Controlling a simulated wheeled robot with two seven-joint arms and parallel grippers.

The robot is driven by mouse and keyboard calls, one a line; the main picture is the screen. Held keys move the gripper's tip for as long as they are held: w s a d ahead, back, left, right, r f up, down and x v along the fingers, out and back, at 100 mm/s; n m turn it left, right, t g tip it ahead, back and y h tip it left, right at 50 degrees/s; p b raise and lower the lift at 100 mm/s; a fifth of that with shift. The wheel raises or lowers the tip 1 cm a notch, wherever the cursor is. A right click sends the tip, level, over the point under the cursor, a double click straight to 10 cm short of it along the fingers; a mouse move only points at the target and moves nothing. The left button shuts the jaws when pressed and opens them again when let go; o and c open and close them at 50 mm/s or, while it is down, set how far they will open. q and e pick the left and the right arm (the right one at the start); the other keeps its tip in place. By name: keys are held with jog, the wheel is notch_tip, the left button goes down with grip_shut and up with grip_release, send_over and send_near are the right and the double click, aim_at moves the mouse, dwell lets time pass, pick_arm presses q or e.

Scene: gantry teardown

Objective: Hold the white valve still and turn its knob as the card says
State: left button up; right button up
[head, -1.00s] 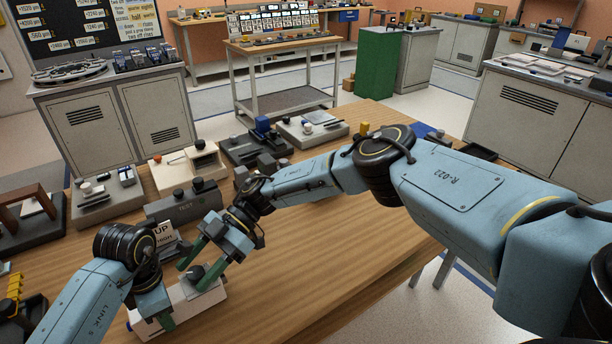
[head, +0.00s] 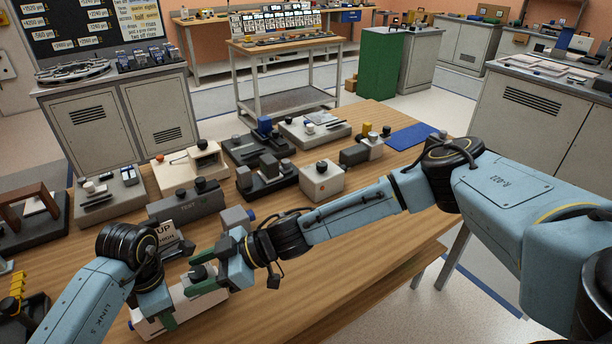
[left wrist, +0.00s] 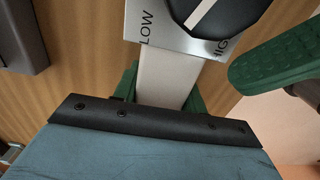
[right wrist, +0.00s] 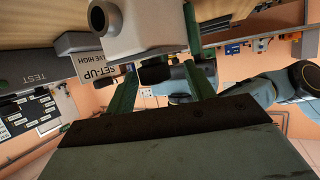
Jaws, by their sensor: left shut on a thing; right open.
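The white valve (head: 150,323) lies near the table's front left. My left gripper (head: 172,304) is shut on its body; its green fingers straddle the white body in the left wrist view (left wrist: 163,80). The dark knob (head: 197,272) sits on top. In the left wrist view the knob (left wrist: 235,18) has a white line running diagonally, above plate marks LOW and HIGH. My right gripper (head: 206,271) is open, its fingers at the knob; I cannot tell whether they touch it. The set-up card (head: 168,234) stands behind; the right wrist view (right wrist: 100,66) shows "SET-UP" and "HIGH", upside down.
A grey TEST block (head: 185,203) stands behind the card. A white box with a dark knob (head: 321,183) and several other devices fill the back of the table. A blue mat (head: 412,137) lies at the far right. The table's right front is clear.

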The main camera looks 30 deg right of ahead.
jog(key=m+t+h, duration=0.2)
jog(key=m+t, duration=0.1)
jog(key=shift+s+a+m+t+h, duration=0.1)
jog(key=shift+s+m+t+h, duration=0.2)
jog(key=v, duration=1.2)
jog(key=s+d+f+g+h, duration=0.1)
jog(key=s+f+g+h, duration=0.1)
jog(key=s+f, duration=0.6)
jog(key=s+d+f+n+g+h, duration=0.1)
jog(key=s+d+f+g+h, duration=0.1)
jog(key=s+f+h, duration=0.3)
jog(key=s+f, duration=0.3)
jog(key=s, duration=0.4)
jog(key=shift+s+d+f, duration=0.2)
jog(key=shift+d+f, duration=0.15)
